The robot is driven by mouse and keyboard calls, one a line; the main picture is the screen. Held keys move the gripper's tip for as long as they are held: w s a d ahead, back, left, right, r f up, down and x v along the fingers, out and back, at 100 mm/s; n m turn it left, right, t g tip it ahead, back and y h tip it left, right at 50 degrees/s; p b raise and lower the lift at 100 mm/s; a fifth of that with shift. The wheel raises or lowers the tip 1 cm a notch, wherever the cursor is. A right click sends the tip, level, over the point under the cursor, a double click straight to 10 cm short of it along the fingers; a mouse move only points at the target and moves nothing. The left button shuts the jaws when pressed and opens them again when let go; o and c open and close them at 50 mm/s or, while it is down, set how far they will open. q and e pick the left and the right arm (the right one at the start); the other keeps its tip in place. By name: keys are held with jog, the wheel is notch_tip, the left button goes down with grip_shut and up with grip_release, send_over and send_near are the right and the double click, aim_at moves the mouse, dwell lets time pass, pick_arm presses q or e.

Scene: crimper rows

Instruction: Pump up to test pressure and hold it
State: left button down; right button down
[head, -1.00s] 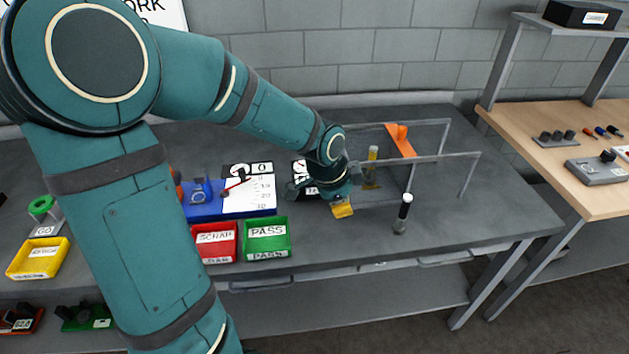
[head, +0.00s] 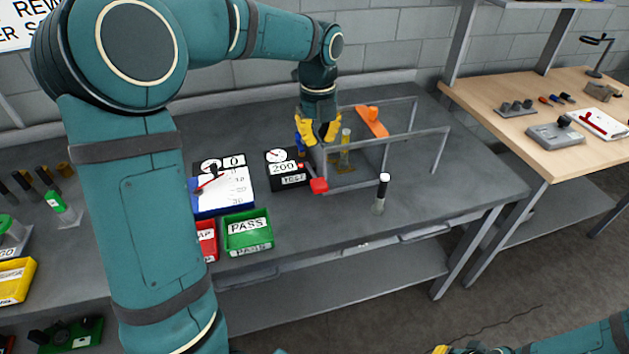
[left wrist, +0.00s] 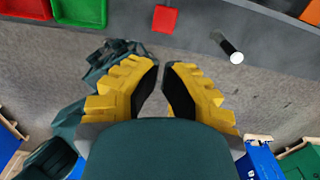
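The pump's red lever end (head: 319,185) sticks out at the front left corner of a grey frame (head: 385,148); a red piece also shows at the top of the left wrist view (left wrist: 164,19). Beside it a black box (head: 289,182) has a round dial (head: 277,156) and a display reading 200, with TEST below. A second display (head: 233,161) reads 0. My left gripper (head: 319,132) is above the frame's left end, apart from the lever. Its yellow fingers stand a little apart with nothing between them (left wrist: 161,85). Only a yellow scrap of my right gripper (head: 440,350) shows.
A yellow-topped cylinder (head: 346,138) and an orange piece (head: 373,121) are within the frame. Green PASS (head: 247,234) and red (head: 207,240) bins sit at the front left. The bench's right end is clear.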

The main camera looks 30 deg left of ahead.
aim_at(318, 186)
pick_arm(q)
jog(key=shift+r+m, duration=0.15)
jog(key=shift+m, duration=0.15)
notch_tip(318, 186, down, 14)
jog(key=shift+b, duration=1.25)
